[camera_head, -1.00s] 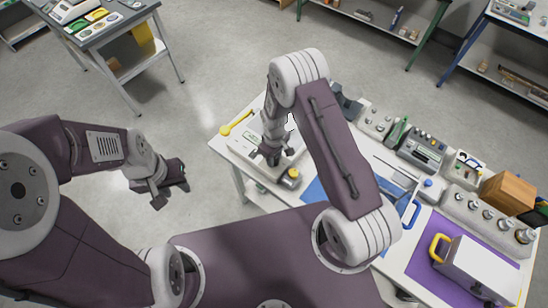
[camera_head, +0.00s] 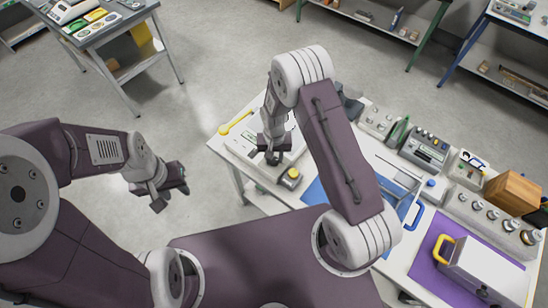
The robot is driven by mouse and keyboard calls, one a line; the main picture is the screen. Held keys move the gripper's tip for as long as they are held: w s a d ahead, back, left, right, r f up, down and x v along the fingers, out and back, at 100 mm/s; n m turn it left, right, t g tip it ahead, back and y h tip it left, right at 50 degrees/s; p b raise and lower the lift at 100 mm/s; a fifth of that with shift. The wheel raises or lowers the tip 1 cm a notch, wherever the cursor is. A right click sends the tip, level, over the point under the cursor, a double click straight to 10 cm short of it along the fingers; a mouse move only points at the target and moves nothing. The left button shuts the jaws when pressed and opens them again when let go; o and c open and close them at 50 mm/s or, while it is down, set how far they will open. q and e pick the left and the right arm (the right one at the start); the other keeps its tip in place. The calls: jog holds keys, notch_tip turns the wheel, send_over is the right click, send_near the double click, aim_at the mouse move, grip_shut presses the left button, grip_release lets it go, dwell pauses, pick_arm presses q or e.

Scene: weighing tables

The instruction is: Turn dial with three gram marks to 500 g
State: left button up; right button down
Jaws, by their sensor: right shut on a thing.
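My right gripper (camera_head: 272,155) points down over the white panel (camera_head: 241,146) at the left end of the white table. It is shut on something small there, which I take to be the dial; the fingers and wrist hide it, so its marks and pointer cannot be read. A small dark and yellow round piece (camera_head: 290,177) stands just to the lower right of these fingers. My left gripper (camera_head: 165,190) hangs over bare floor to the left, away from the table; its fingers look apart, with nothing between them.
A yellow spoon-like tool (camera_head: 226,129) lies at the table's left edge. A blue mat, a grey instrument (camera_head: 424,149), a row of metal weights (camera_head: 493,214), a wooden box (camera_head: 513,192) and a yellow-handled case (camera_head: 484,268) on a purple mat fill the right.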

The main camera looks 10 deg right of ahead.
aim_at(274, 160)
jog(key=shift+m, duration=0.9)
jog(key=shift+r, duration=0.1)
jog(key=c, duration=1.2)
grip_release()
jog(key=shift+c, duration=0.2)
jog(key=shift+o, duration=0.9)
jog(key=shift+s, duration=0.1)
jog(key=shift+r, duration=0.2)
notch_tip(274, 160, up, 9)
jog(key=b, duration=0.2)
jog(key=shift+f, duration=0.15)
